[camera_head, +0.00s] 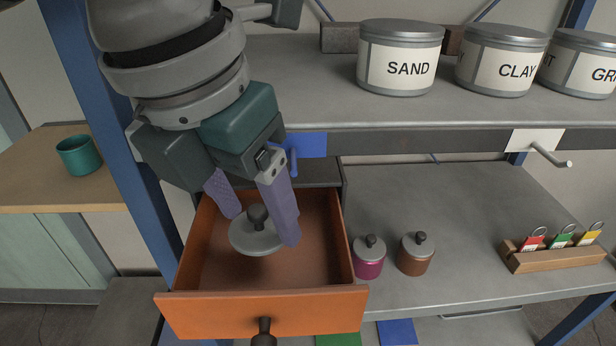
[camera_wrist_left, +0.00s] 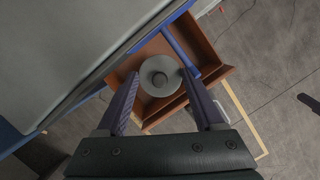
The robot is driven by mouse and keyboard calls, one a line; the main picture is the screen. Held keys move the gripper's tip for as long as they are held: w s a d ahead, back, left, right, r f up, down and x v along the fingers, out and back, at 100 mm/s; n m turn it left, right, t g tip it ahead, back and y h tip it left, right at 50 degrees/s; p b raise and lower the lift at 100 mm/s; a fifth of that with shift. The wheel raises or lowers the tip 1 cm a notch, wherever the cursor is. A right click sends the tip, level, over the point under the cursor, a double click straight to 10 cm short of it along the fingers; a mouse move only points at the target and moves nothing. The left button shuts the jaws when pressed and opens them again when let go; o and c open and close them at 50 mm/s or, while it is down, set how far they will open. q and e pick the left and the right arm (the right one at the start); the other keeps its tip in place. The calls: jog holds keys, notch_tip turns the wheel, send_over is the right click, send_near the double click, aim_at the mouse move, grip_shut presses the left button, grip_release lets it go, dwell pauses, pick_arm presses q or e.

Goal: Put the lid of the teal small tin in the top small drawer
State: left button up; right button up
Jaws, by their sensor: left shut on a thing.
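The grey round lid (camera_head: 255,236) with a dark knob is held level within the outline of the open orange drawer (camera_head: 262,313). My left gripper (camera_head: 256,203) is shut on the lid, with its purple fingers on either side of the knob. The lid also shows between the fingers in the left wrist view (camera_wrist_left: 160,76). I cannot tell whether the lid touches the drawer floor. The rest of the drawer looks empty. A teal open-topped vessel (camera_head: 79,155) stands on the wooden surface at the left; I cannot tell if it is the tin. My right gripper is not in view.
A magenta tin (camera_head: 369,262) and a brown tin (camera_head: 414,258), both lidded, stand just right of the drawer. A wooden rack (camera_head: 556,258) with coloured tags is farther right. Large labelled canisters (camera_head: 400,60) stand on the upper shelf. A blue post (camera_head: 110,130) is left of my arm.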

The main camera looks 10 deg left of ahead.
aim_at(273, 274)
pick_arm(q)
jog(key=shift+s+b+x, duration=0.15)
jog(key=shift+s+x, duration=0.1)
jog(key=shift+x, duration=0.9)
jog(key=shift+s+b+x, duration=0.1)
jog(key=shift+s+x, duration=0.15)
jog(key=shift+x, duration=0.9)
jog(key=shift+s+b+x, duration=0.15)
jog(key=shift+s+x, duration=0.1)
jog(key=shift+x, duration=0.85)
jog(key=shift+a+f, duration=0.15)
jog(key=shift+f, duration=0.15)
jog(key=o, duration=1.5)
jog(key=shift+c, duration=0.2)
jog(key=p+v, duration=0.2)
jog(key=v, duration=1)
jog(key=shift+r, duration=0.1)
